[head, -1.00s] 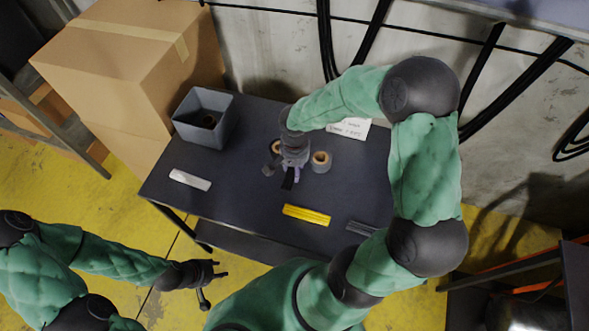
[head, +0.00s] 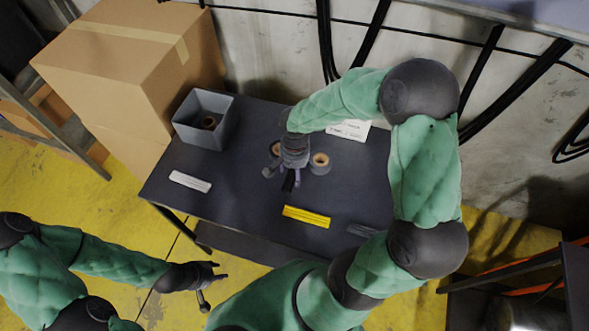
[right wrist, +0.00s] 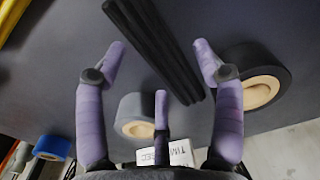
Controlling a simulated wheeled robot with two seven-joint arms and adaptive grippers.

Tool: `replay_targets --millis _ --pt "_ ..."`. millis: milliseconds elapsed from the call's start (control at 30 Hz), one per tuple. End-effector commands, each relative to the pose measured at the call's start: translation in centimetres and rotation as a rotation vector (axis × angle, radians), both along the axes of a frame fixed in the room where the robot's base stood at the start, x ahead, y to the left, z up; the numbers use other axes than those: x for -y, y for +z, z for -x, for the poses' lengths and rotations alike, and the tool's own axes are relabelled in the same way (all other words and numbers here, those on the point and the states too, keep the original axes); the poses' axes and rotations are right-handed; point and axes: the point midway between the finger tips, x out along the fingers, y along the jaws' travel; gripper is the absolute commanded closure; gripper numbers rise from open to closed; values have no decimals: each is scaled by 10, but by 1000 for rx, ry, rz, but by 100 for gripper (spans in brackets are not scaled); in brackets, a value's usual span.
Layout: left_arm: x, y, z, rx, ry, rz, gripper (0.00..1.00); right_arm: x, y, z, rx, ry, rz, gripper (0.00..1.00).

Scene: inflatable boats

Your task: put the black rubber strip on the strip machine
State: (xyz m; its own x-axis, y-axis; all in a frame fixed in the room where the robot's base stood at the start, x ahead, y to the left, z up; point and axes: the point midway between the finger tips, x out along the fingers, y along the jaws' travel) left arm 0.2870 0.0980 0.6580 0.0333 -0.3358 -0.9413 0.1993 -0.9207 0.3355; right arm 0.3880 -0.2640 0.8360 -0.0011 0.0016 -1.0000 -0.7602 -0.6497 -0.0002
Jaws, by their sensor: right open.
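The black rubber strip (right wrist: 158,48) lies on the dark table, running diagonally between the spread fingers of my right gripper (right wrist: 160,68) in the right wrist view. The fingers are open and do not close on it. In the head view the strip (head: 289,182) shows only as a short dark end below my right gripper (head: 284,175), which points down over the middle of the table. My left gripper (head: 211,284) is open and empty, in front of the table at the lower left. I cannot make out the strip machine in these views.
The table also bears a yellow strip (head: 306,216), a white strip (head: 190,181), a grey strip (head: 361,230), a grey bin (head: 203,118), and tape rolls (head: 320,163) close to the right gripper. A cardboard box (head: 120,75) stands beyond the table's left end.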

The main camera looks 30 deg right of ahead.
Motion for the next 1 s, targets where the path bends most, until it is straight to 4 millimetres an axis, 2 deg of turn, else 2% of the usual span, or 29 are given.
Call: replay_targets --millis 400,600,667,700,767,1000 --pt "0 27 0 0 0 0 60 0 84 -1 5 0 1 32" --pt "0 33 0 0 0 0 60 0 110 -1 4 -1 0 32" --pt "0 34 0 0 0 0 60 0 114 -1 3 0 1 32" --pt "0 34 0 0 0 0 60 0 116 -1 3 0 0 26" --pt "0 31 0 0 0 0 60 1 115 -1 3 0 1 26" --pt "0 0 0 -1 0 0 60 4 101 -5 1 0 1 26"
